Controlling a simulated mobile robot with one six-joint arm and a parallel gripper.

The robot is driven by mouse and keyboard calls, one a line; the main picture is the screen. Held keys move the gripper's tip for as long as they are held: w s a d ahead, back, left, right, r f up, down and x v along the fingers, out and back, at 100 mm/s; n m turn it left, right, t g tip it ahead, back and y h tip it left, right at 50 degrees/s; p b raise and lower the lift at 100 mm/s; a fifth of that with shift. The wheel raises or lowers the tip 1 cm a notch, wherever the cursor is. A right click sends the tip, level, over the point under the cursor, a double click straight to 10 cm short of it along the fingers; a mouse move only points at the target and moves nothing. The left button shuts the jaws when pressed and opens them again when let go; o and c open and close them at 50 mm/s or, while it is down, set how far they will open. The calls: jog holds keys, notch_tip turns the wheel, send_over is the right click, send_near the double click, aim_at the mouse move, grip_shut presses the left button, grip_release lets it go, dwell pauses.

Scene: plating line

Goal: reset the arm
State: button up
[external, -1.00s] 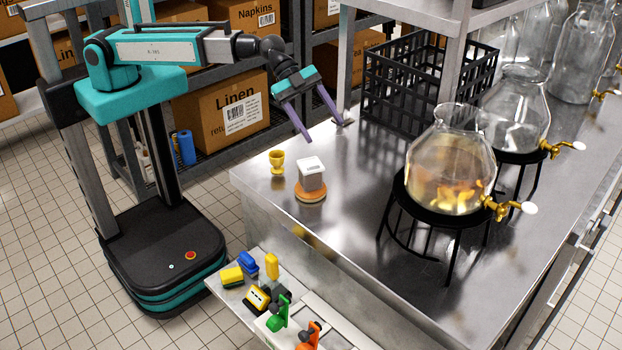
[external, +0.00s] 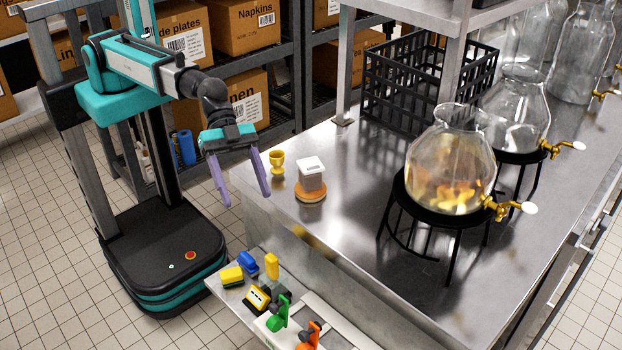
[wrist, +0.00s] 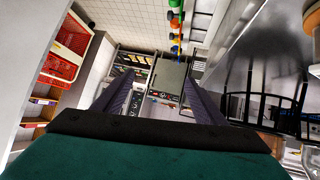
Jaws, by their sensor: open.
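My gripper (external: 245,198) hangs at the left edge of the steel counter in the external view, its two purple fingers spread apart with nothing between them. In the wrist view the open fingers (wrist: 158,105) frame a distant stretch of floor and furniture. A small gold cup (external: 277,162) stands on the counter just right of the fingers, apart from them. A white-topped box (external: 312,174) sits on an orange round base (external: 310,193) farther right.
The counter (external: 345,250) carries a black crate (external: 410,115) and a glass dispenser (external: 450,165) with a gold tap on a black stand. A low side shelf holds a yellow-and-black item (external: 257,298) and several coloured tools. Boxes fill the racks behind.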

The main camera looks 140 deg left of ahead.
jog(key=s+d+f+n+g+h+b, duration=0.1)
jog(key=s+d+f+n+b, duration=0.2)
jog(key=d, duration=0.9)
jog(key=s+d+f+g+h+b, duration=0.15)
jog(key=s+d+f, duration=0.3)
jog(key=d, duration=0.75)
jog(key=s+d+f+n+h+b, duration=0.1)
jog(key=s+d+f+n+h, duration=0.3)
jog(key=d, duration=0.7)
jog(key=s+a+f+m+g+y+b, duration=0.15)
jog(key=s+a+f, duration=0.35)
jog(key=f, duration=0.5)
jog(key=s+a+f+m+g+y+b, duration=0.1)
jog(key=s+a+f+g+y+b, duration=0.15)
jog(key=a+f, duration=0.7)
jog(key=s+a+f+m+g+y+b, duration=0.1)
jog(key=s+a+f+g+y, duration=0.3)
jog(key=f, duration=0.8)
jog(key=s+a+f+g+b, duration=0.1)
jog(key=s+a+f, duration=0.5)
jog(key=s, duration=0.3)
jog(key=s+a+f+m+g+y+b, duration=0.1)
jog(key=s+a+f+g+b, duration=0.1)
jog(key=s+a+f, duration=0.4)
jog(key=s+a+f+m+g+y+b, duration=0.1)
jog(key=s+a+f, duration=0.5)
jog(key=s, duration=0.8)
jog(key=shift+a+f+g, duration=0.35)
jog(key=shift+f+g, duration=0.3)
jog(key=shift+f, duration=0.1)
